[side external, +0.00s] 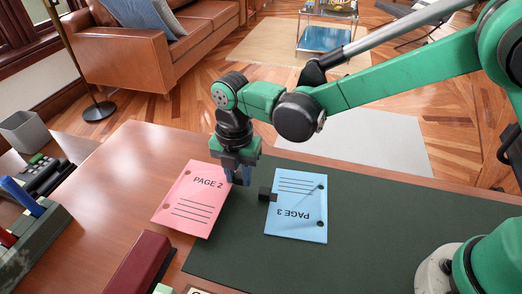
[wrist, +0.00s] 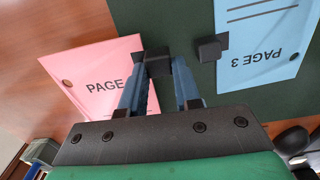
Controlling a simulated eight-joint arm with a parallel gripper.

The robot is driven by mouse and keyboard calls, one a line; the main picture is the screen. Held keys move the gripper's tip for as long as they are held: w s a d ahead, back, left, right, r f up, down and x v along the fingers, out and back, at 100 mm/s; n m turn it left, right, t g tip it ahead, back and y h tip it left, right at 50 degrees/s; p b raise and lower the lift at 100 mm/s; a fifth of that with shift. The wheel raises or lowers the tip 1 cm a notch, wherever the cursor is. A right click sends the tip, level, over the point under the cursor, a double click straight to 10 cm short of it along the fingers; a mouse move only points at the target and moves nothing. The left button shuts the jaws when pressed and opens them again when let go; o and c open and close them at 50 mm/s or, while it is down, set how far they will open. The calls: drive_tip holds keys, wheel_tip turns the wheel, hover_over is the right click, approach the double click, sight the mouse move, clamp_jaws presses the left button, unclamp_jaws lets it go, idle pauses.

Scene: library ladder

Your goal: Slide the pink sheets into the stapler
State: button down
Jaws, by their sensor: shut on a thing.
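The pink sheets (side external: 190,205), printed PAGE 2, lie at the left edge of the dark green desk mat, partly over the bare wood. They also show in the wrist view (wrist: 95,75). A black block-like tab (wrist: 155,62) sits at their right edge. My gripper (side external: 239,178) points down there, and its blue fingers (wrist: 160,78) are closed on this tab. The fingers hide part of the sheets' edge. I cannot clearly identify the stapler; a dark red long object (side external: 140,262) at the bottom edge is cut off.
A blue sheet (side external: 297,215), printed PAGE 3, lies on the mat (side external: 390,225) to the right, with its own black tab (side external: 266,194). A grey-green holder (side external: 28,240) with blue and red items and a black keypad device (side external: 42,175) stand at left. Bare wood (side external: 110,190) lies left of the pink sheets.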

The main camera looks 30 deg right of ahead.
sight(228, 220)
drive_tip(key=shift+s+a+f, duration=0.15)
drive_tip(key=shift+f, duration=0.25)
drive_tip(key=shift+s+a+f, duration=0.1)
drive_tip(key=shift+f, duration=0.3)
drive_tip(key=shift+s+a, duration=2)
drive_tip(key=shift+s, duration=0.05)
drive_tip(key=c, duration=0.5)
unclamp_jaws()
drive_tip(key=shift+c, duration=0.2)
drive_tip(key=shift+r, duration=0.15)
wheel_tip(228, 220, up, 7)
